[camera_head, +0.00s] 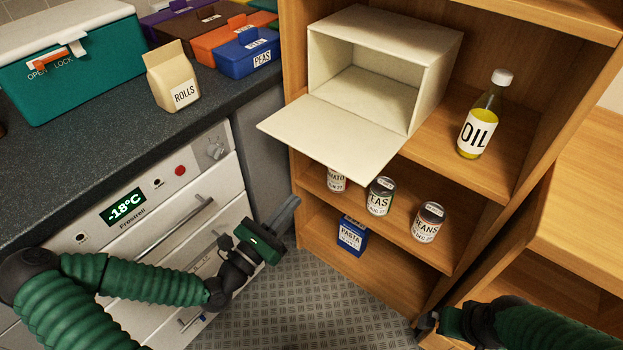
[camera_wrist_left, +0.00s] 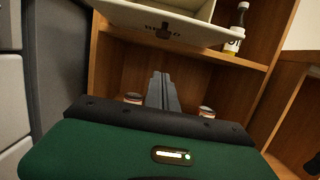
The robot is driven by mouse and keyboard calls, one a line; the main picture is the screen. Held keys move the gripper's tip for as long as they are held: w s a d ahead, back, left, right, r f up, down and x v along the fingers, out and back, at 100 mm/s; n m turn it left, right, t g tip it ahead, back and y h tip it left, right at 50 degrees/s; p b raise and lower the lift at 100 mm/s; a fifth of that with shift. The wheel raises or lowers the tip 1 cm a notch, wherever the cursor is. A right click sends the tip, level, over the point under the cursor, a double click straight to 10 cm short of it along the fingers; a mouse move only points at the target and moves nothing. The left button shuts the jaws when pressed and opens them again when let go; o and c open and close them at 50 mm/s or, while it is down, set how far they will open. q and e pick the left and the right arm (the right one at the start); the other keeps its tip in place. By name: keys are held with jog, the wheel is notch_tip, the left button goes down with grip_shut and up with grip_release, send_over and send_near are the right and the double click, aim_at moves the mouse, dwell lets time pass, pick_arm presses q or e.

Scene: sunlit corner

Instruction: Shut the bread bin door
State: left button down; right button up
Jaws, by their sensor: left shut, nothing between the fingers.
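The cream bread bin (camera_head: 388,32) stands on a wooden shelf with its open front facing me. Its door (camera_head: 335,136) is hinged at the bottom and hangs open, nearly level, out past the shelf edge. The bin looks empty inside. In the left wrist view the door's underside (camera_wrist_left: 150,17) crosses the top, with a dark mark on it. My left gripper (camera_head: 291,207) is shut and empty, below and left of the door and apart from it. Its closed fingers also show in the left wrist view (camera_wrist_left: 163,88). My right gripper (camera_head: 428,324) is low at the right; its fingers are unclear.
An oil bottle (camera_head: 480,118) stands right of the bin. Several cans, such as the beans can (camera_head: 429,222), and a pasta box (camera_head: 351,236) sit on lower shelves. A rolls bag (camera_head: 172,78) and coloured boxes are on the dark counter. Open floor lies before the shelves.

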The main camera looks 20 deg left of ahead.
pick_arm(q)
jog(key=w+d+r+p, duration=0.2)
jog(key=w+r+p, duration=0.1)
jog(key=w+r, duration=0.2)
jog(key=shift+w+r, duration=0.15)
jog(key=shift+w, duration=1)
pick_arm(e)
jog(key=shift+a+r, duration=0.25)
jog(key=shift+r, duration=0.95)
pick_arm(q)
jog(key=shift+a, duration=0.15)
pick_arm(e)
jog(key=shift+a, duration=0.15)
